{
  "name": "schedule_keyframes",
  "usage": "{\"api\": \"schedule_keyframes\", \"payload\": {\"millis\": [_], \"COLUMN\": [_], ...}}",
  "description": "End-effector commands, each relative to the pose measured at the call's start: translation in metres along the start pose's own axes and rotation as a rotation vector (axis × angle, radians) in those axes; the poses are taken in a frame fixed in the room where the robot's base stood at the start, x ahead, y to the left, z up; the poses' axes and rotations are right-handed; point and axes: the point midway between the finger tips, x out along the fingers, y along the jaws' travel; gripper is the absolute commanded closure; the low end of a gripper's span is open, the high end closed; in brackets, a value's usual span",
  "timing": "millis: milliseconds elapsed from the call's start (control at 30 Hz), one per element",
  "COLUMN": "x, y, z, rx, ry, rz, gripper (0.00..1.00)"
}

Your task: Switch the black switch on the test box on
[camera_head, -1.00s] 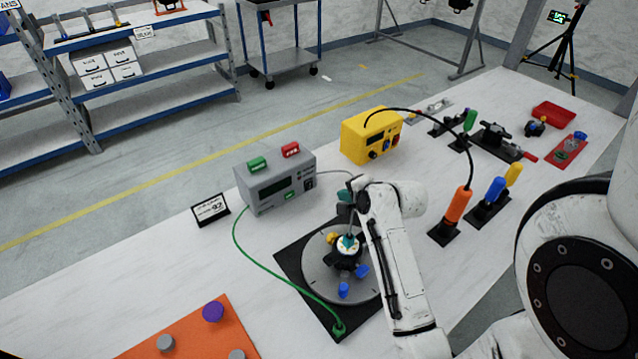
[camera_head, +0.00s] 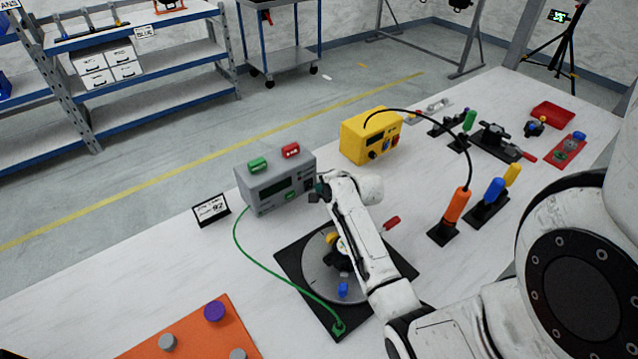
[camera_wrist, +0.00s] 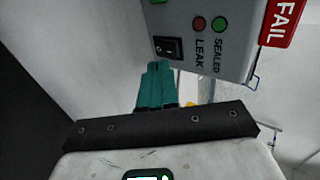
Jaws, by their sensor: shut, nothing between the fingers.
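The grey test box (camera_head: 268,190) stands on the white bench, with a green and a red block on its top. In the wrist view its face (camera_wrist: 212,50) fills the upper right, with the black switch (camera_wrist: 168,47) at its lower left, beside a red and a green round light. My gripper (camera_wrist: 155,68) is shut and empty, its teal fingertips just below the switch in the picture. I cannot tell whether they touch it. In the head view my gripper (camera_head: 322,187) is at the right end of the box and partly hides the switch area.
A round turntable fixture (camera_head: 318,270) on a black plate sits in front of the box, partly under my arm. A green cable (camera_head: 262,262) runs from the box to it. A yellow box (camera_head: 368,137) stands behind right, and a small sign (camera_head: 211,209) left.

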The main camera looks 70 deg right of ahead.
Motion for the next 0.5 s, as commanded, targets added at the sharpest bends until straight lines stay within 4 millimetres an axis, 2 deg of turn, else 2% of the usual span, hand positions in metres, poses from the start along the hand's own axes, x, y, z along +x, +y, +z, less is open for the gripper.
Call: {"api": "schedule_keyframes", "payload": {"millis": [167, 500], "x": [0.0084, 0.0098], "y": [-0.0091, -0.0098], "z": [0.0002, 0.0006], "rx": [0.0, 0.0], "ry": [-0.001, -0.001], "rz": [0.001, 0.001], "gripper": [1.0, 1.0]}}
